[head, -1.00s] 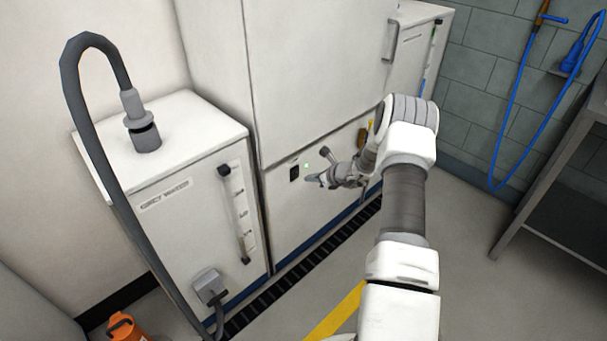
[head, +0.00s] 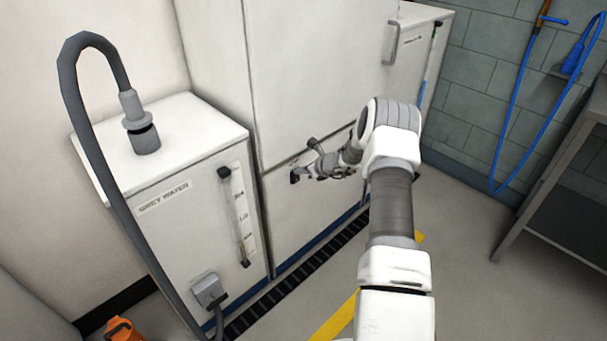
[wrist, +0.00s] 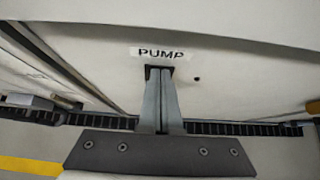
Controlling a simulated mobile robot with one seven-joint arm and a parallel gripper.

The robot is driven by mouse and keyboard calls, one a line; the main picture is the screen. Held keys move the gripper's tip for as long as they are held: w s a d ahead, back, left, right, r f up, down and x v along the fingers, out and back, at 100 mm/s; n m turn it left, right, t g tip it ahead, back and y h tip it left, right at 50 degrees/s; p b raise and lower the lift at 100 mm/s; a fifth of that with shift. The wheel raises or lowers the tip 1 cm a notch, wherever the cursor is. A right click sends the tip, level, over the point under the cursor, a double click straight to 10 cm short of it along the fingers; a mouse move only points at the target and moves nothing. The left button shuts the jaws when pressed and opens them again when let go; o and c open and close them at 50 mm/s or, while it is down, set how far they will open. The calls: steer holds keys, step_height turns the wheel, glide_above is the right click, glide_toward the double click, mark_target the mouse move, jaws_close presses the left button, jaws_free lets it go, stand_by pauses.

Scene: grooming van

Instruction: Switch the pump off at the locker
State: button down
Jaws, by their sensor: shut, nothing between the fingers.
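The pump switch (head: 294,177) is a small dark plate on the lower white front of the locker (head: 300,225). In the wrist view the label PUMP (wrist: 162,53) sits above it, and a little of the dark switch (wrist: 148,69) shows around my fingertips. My gripper (head: 302,173) is shut and empty, with its fingertips (wrist: 159,71) at the switch, seemingly touching it. The fingers hide most of the switch, so I cannot tell its position. A small dark dot (wrist: 197,78) lies right of the switch in the wrist view.
A white grey water cabinet (head: 195,225) with a hose (head: 70,80) stands to the left. A dark floor grating (head: 290,292) runs along the locker's base. A metal table (head: 570,150) is at the right. An orange object (head: 122,330) lies at the lower left.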

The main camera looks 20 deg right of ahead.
steer(key=shift+r, duration=0.1)
steer(key=shift+r+p, duration=0.45)
steer(key=shift+r, duration=0.3)
